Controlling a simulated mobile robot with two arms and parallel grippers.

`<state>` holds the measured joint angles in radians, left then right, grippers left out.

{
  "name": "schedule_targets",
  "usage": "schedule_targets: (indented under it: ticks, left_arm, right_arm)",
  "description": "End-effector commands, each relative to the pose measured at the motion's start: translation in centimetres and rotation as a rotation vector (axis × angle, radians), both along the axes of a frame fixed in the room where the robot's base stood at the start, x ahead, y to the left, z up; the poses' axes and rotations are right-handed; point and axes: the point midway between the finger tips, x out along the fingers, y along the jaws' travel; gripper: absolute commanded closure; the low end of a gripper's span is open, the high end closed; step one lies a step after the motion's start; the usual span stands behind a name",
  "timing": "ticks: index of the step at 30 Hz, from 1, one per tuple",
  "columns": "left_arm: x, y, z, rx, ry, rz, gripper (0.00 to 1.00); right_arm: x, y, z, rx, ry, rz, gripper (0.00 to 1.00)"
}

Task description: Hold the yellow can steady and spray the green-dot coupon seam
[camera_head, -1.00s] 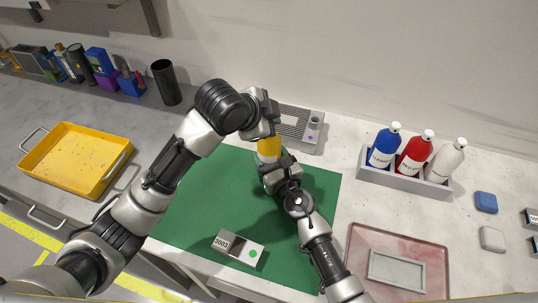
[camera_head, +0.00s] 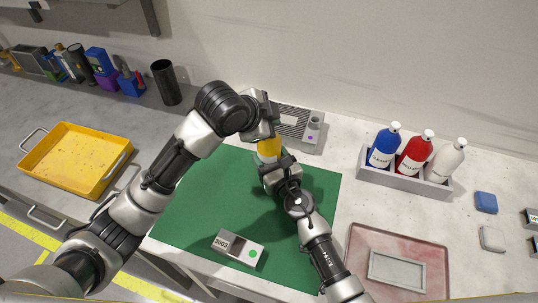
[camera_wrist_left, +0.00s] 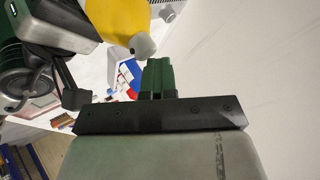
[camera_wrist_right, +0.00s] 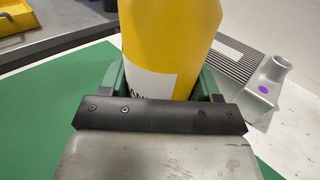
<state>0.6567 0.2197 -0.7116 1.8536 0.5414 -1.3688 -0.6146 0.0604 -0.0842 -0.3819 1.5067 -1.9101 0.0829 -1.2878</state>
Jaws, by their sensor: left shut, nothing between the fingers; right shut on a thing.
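The yellow can (camera_head: 268,150) stands upright over the back of the green mat (camera_head: 190,205), with a white label low on its side in the right wrist view (camera_wrist_right: 170,40). My right gripper (camera_wrist_right: 162,82) is shut around the can, one green finger on each side. My left gripper (camera_wrist_left: 157,78) is shut and empty beside the can's grey top (camera_wrist_left: 142,46); in the head view its fingertips are largely hidden. The grey coupon block with a green dot (camera_head: 238,248) lies at the mat's front, labelled 3003. I cannot make out its seam.
A grey ribbed unit with a purple dot (camera_head: 295,124) stands behind the can. A grey caddy (camera_head: 405,180) holds blue, red and white bottles. A pinkish tray (camera_head: 400,240) is front right, a yellow tray (camera_head: 75,160) left. The mat's left side is clear.

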Motion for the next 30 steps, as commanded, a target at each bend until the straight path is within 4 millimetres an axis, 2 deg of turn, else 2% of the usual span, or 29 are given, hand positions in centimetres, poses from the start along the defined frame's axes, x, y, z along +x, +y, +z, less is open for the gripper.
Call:
schedule_targets:
  ticks: [10, 24, 30]
  left_arm:
    - [0.0, 0.0, 0.4, 0.002, 0.001, -0.001, 1.0]
    - [0.0, 0.0, 5.1, -0.002, -0.004, -0.001, 1.0]
    - [0.0, 0.0, 6.2, -0.002, -0.001, -0.001, 1.0]
  right_arm:
    - [0.0, 0.0, 0.0, 0.002, 0.002, -0.001, 0.72]
    - [0.0, 0.0, 0.0, 0.001, 0.002, -0.001, 0.72]
    - [0.0, 0.0, -0.1, 0.001, 0.002, -0.001, 0.72]
